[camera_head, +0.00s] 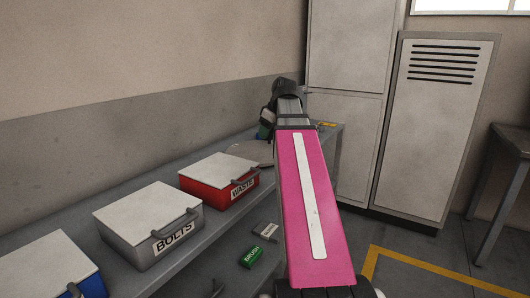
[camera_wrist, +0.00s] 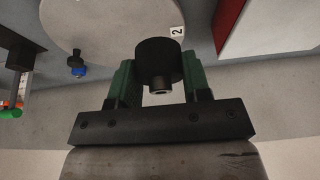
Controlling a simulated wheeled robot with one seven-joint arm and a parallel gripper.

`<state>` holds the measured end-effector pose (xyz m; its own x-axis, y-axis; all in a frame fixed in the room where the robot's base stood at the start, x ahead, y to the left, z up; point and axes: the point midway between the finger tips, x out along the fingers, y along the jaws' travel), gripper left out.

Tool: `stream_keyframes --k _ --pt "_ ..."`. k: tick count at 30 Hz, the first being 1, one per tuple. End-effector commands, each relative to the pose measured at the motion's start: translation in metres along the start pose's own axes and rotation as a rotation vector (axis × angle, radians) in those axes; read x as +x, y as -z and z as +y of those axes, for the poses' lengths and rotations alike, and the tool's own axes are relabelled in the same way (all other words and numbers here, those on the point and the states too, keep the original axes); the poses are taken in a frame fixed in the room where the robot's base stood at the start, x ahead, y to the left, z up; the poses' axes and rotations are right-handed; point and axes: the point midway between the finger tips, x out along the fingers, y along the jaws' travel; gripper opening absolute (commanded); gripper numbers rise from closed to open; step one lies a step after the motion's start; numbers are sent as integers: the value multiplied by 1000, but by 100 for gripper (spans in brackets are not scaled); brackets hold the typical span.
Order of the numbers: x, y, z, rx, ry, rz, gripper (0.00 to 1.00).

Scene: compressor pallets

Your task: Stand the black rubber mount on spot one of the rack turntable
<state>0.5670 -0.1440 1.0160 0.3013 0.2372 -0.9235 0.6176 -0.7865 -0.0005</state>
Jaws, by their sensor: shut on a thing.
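My gripper (camera_wrist: 158,76) has green fingers and is shut on the black rubber mount (camera_wrist: 160,52) in the wrist view. The mount is a short black cylinder with a metal stud pointing toward the gripper's palm. The pale round turntable (camera_wrist: 100,28) lies beyond it, with a white label "2" (camera_wrist: 177,31) just right of the mount. I cannot tell the gap between mount and turntable. Spot one's label is not seen. In the head view the turntable (camera_head: 250,151) shows behind my pink arm, which hides most of the gripper and the mount.
A small blue-and-black part (camera_wrist: 77,66) is at the turntable's edge. The red WASTE box (camera_head: 215,180) stands near the turntable, then the grey BOLTS box (camera_head: 145,222) and a blue box (camera_head: 50,268). A wall backs the bench.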

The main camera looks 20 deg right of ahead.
Motion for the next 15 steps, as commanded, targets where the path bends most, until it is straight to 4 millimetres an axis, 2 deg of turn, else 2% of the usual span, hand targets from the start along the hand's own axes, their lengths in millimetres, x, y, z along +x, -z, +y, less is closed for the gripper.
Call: stream_keyframes --k 9,15 --pt "45 13 59 3 1 -2 20" --pt "68 18 87 3 -1 -1 20"
